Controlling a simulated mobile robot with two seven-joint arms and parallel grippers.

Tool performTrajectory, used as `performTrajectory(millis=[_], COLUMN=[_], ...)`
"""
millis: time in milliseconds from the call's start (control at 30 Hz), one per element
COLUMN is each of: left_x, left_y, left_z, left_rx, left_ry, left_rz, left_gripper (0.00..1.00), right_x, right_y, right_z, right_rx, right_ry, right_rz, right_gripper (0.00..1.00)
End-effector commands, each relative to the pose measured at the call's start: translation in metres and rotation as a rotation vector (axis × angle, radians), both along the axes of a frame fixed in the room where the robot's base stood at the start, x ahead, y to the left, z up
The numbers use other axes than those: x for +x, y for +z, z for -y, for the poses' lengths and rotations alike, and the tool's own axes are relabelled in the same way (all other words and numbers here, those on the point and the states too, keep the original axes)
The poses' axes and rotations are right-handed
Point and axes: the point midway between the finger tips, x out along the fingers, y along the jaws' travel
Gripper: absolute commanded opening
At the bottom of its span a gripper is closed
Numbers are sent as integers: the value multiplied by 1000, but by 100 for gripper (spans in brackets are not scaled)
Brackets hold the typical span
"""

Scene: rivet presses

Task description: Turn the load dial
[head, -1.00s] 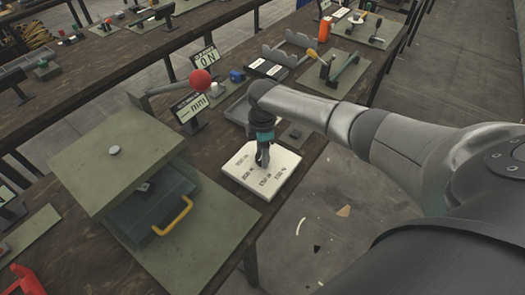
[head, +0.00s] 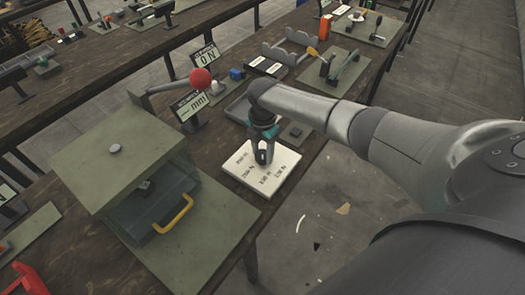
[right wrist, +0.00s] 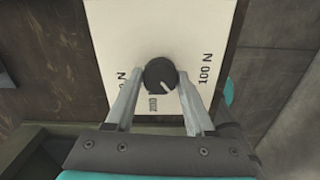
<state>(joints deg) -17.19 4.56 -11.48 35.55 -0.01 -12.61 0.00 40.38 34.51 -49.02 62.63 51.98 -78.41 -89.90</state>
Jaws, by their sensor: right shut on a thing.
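The load dial is a black round knob (right wrist: 160,74) on a white panel (right wrist: 162,25) with printed load labels. In the right wrist view its white mark points toward the lower right, between the label below and the "100 N" label on the right. My right gripper (right wrist: 161,78) is shut on the knob, one finger on each side. In the head view my right gripper (head: 262,158) stands over the white panel (head: 285,185) and hides the knob. My left gripper is not in view.
A green press (head: 125,155) with a yellow handle (head: 173,215) stands left of the panel. A lever with a red ball (head: 200,78) and small displays (head: 190,104) are behind it. A grey tray (head: 238,110) lies beyond the panel. The table edge is close on the right.

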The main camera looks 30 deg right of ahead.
Motion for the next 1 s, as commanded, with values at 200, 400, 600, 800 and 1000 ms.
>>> performTrajectory(millis=[200, 400, 600, 800, 1000], left_x=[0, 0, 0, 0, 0], left_y=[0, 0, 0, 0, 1], left_z=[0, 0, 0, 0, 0], left_rx=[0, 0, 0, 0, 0], left_ry=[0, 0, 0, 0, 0], left_rz=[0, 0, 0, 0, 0], left_gripper=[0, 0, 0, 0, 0], right_x=[0, 0, 0, 0, 0], right_y=[0, 0, 0, 0, 5], right_z=[-2, -2, -1, 0, 0], right_rx=[4, 4, 2, 1, 1], right_ry=[7, 6, 5, 5, 4], right_rz=[0, -1, -1, 0, 1], right_gripper=[0, 55, 78, 84, 84])
